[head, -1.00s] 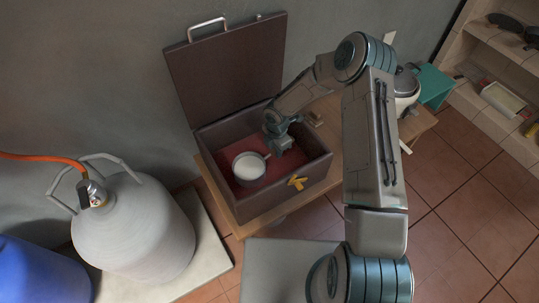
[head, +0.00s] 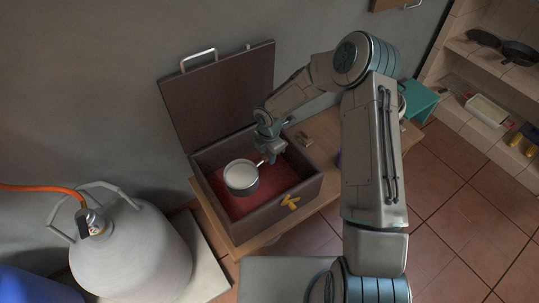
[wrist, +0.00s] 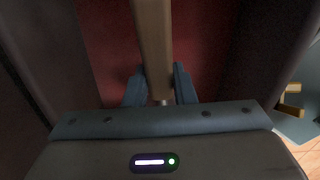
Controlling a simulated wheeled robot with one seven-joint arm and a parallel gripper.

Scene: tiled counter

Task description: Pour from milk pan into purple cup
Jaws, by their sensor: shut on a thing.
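The milk pan (head: 241,185) is a small metal pan with white contents. It looks level and is inside the open dark box, over the red lining; I cannot tell whether it touches the bottom. My gripper (head: 266,156) is at the pan's handle side. In the wrist view, my gripper (wrist: 160,88) is shut on the pan's tan handle (wrist: 154,40), which runs away between the fingers.
The dark box (head: 280,212) has a raised lid (head: 220,95) at the back and walls around the pan. It stands on a wooden table (head: 322,128). A grey gas cylinder (head: 130,245) stands at left.

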